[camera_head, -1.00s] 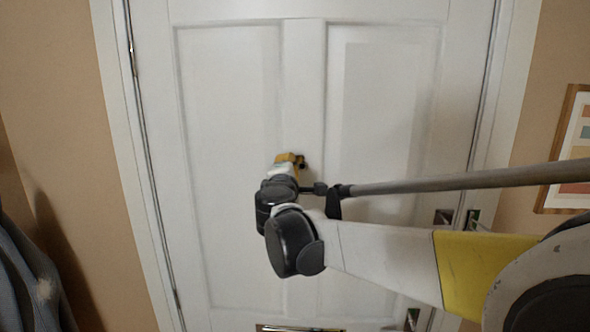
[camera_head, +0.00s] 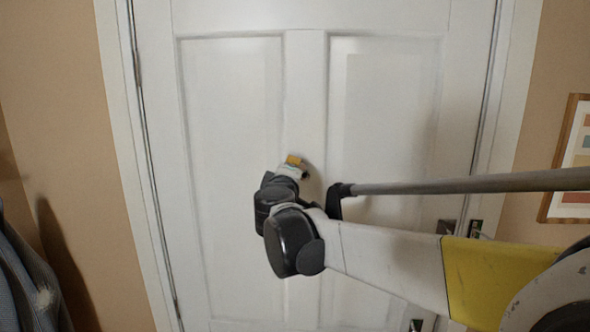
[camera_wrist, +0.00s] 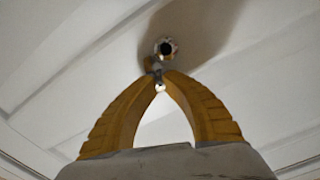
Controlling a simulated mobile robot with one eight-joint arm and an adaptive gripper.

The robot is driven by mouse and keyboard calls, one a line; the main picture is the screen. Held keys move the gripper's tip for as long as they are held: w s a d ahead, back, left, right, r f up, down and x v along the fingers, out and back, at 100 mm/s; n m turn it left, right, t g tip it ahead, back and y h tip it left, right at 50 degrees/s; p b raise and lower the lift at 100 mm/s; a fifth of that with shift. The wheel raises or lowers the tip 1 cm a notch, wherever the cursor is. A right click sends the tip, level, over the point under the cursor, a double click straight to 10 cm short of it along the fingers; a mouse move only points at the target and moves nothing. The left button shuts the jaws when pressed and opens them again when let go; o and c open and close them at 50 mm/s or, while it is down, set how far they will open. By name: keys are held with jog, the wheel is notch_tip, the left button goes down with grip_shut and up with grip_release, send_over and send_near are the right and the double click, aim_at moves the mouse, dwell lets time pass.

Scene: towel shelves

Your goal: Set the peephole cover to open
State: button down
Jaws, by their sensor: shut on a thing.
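The white panelled door (camera_head: 230,110) fills the middle of the head view. In the wrist view the peephole (camera_wrist: 166,47) shows as a dark round lens in a metal ring, with its lens uncovered. A small brass-coloured peephole cover (camera_wrist: 149,64) appears just below and left of the lens, partly hidden by the fingertips. My gripper (camera_wrist: 160,77) has its yellow fingertips together on this small piece, just below the peephole. In the head view my gripper (camera_head: 293,160) is at the door's central upright, and my wrist hides the peephole and cover.
A door handle (camera_head: 446,228) and lock plate (camera_head: 474,229) are at the door's right edge. A framed picture (camera_head: 570,165) hangs on the right wall. Dark blue clothing (camera_head: 25,275) hangs at the lower left. The upper door is clear.

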dwell(0.3)
jog(key=c, duration=1.4)
grip_release()
jog(key=s, duration=1.2)
jog(key=shift+a, duration=0.2)
